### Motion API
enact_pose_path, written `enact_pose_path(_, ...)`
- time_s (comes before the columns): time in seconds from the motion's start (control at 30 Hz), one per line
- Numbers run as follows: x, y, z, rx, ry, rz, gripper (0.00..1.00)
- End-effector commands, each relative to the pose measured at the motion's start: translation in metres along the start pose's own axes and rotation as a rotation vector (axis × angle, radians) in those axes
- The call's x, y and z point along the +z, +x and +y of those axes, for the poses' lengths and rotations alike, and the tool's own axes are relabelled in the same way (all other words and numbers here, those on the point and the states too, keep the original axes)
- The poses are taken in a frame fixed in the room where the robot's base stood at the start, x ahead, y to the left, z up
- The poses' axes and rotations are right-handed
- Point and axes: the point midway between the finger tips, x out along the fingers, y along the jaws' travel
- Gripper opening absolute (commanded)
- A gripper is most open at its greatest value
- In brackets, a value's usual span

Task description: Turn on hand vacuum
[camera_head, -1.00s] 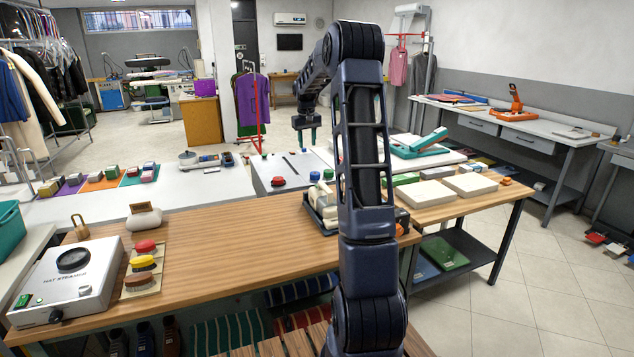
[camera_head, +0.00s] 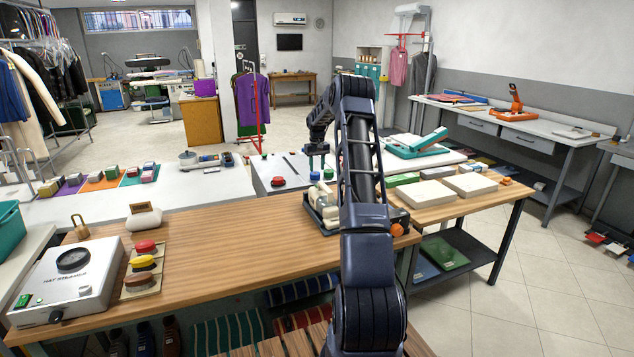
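No object in view can be made out for certain as the hand vacuum. A dark tray (camera_head: 330,229) on the wooden counter holds pale bottles (camera_head: 322,196) and other small items. My arm hides its right part, and a small orange and dark object (camera_head: 398,226) shows just right of the arm. My gripper (camera_head: 318,164) points down above and behind the tray, near the white work surface. Its two fingers look apart, with nothing seen between them.
The middle of the wooden counter (camera_head: 230,240) is clear. White slabs (camera_head: 431,194) and a teal press (camera_head: 415,146) lie right of my arm.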

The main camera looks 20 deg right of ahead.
Motion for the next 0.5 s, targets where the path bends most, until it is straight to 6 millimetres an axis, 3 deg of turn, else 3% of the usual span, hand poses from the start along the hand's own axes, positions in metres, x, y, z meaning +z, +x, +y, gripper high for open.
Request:
enact_pose_path(0.2,0.000,0.039,-0.001,-0.002,0.000,-0.002,0.40)
enact_pose_path(0.5,0.000,0.074,0.000,0.000,-0.001,0.000,0.40)
